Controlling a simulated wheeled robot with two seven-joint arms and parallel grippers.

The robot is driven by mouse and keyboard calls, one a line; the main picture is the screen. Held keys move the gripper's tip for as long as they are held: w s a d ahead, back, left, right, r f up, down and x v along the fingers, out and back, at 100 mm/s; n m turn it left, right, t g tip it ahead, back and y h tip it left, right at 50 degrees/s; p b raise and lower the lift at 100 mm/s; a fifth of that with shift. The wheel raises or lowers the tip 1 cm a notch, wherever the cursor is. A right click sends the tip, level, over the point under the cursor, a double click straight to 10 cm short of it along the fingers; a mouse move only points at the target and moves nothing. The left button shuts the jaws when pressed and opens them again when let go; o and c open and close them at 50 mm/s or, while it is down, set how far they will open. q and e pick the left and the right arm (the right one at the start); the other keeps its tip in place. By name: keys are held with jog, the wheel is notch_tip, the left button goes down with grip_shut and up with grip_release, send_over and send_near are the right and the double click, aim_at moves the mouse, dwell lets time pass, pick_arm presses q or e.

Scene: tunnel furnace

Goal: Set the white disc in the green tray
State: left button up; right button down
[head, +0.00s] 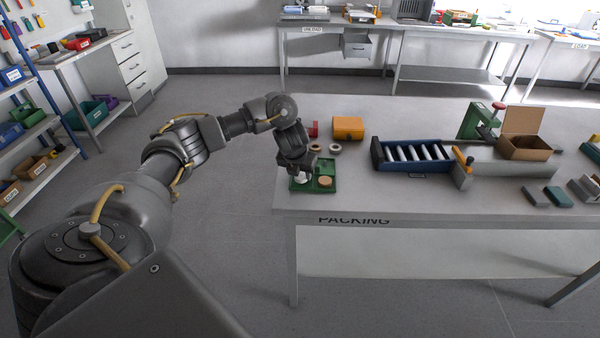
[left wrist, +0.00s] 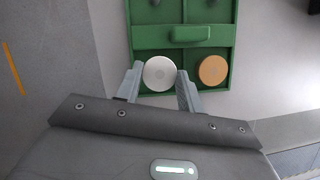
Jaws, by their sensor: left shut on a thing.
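The green tray (head: 329,169) lies on the near left corner of the packing table, and it also shows in the left wrist view (left wrist: 147,36). My left gripper (head: 301,178) is over the tray's near left part. In the left wrist view its fingers (left wrist: 159,84) are shut on the white disc (left wrist: 159,73). The disc is over or in the tray's near left compartment; I cannot tell whether it touches the tray floor. A tan disc (left wrist: 213,70) sits in the compartment beside it and shows in the head view (head: 325,181). My right gripper is not in view.
Behind the tray are an orange case (head: 348,128), a red item (head: 313,129) and small rings (head: 334,148). A blue roller rack (head: 411,154) stands to the right, with an open cardboard box (head: 524,147) beyond. The table's front edge is close to the tray.

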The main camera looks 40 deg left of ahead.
pick_arm(q)
jog(key=shift+f, duration=0.4)
dwell(0.4)
jog(key=o, duration=1.4)
jog(key=shift+r+p, duration=3.1)
jog(key=shift+r, duration=0.5)
